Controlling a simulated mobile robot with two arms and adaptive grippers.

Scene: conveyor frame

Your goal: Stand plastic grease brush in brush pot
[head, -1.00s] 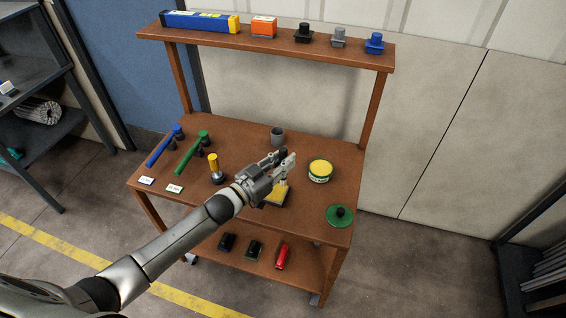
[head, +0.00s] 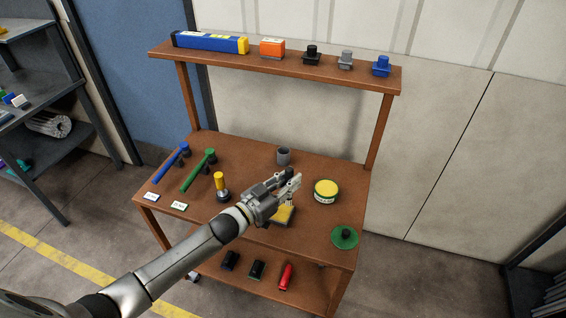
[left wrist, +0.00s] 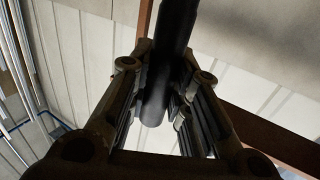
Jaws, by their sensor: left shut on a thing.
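The brush pot appears to be the small grey cup (head: 283,156) standing at the back middle of the table. My left gripper (head: 289,183) is above the table, in front of the pot and a little to its right, apart from it. In the left wrist view, the gripper (left wrist: 161,100) is shut on a dark cylindrical handle (left wrist: 174,35), which seems to be the grease brush. The handle runs out past the fingers toward the top of that view. The brush's bristle end cannot be made out. My right gripper is not in view.
A yellow-topped tin (head: 326,190) and a green disc with a black knob (head: 344,237) stand on the right. A yellow pad (head: 283,214) lies under the gripper. An upper shelf (head: 290,68) overhangs the back.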

